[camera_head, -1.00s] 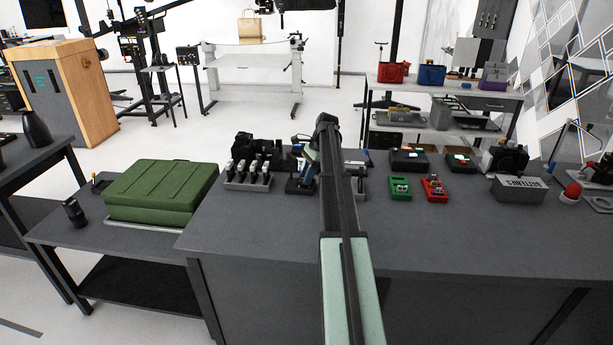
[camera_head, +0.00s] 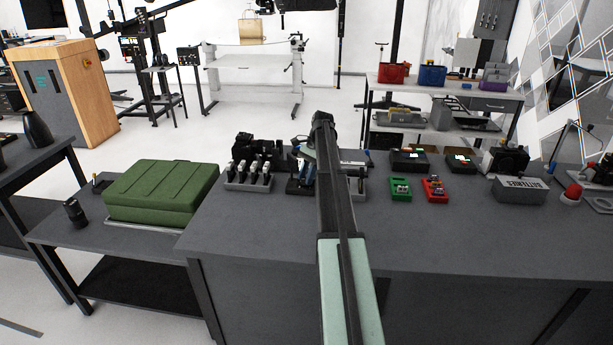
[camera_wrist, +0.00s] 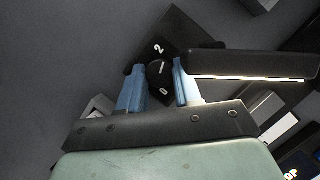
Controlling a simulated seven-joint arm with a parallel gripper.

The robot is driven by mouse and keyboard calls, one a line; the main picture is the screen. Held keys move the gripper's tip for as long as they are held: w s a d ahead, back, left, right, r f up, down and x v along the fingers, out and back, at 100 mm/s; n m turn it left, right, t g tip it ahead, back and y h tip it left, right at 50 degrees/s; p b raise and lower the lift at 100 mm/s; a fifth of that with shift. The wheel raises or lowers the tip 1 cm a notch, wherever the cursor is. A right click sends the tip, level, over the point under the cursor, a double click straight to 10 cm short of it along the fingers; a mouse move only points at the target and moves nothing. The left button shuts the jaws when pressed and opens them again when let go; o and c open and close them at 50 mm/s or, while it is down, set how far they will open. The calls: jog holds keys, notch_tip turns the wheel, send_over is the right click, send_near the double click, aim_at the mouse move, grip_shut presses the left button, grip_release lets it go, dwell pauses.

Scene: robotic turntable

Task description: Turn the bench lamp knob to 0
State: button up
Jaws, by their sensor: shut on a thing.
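In the wrist view, the bench lamp's round black knob (camera_wrist: 158,70) sits on a dark base plate (camera_wrist: 183,32). A white 2 shows on the plate above the knob, and a white 0 at the knob's lower edge. I cannot read the knob's pointer clearly. My gripper (camera_wrist: 159,67) has its two blue fingers on either side of the knob and is shut on it. The lamp's dark bar (camera_wrist: 245,63), with a lit strip along its lower edge, lies just right of the right finger. In the head view, my arm covers much of this spot, and the knob cannot be made out.
On the grey bench (camera_head: 430,235), a holder with several upright tools (camera_head: 248,175) stands left of my arm. A green box (camera_head: 400,189) and a red box (camera_head: 434,188) stand right of it. A green case (camera_head: 160,193) lies on the lower table. The bench front is clear.

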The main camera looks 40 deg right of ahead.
jog(key=o, duration=1)
jog(key=shift+o, duration=0.2)
jog(key=v, duration=0.7)
jog(key=shift+r, duration=0.3)
jog(key=shift+d, duration=0.1)
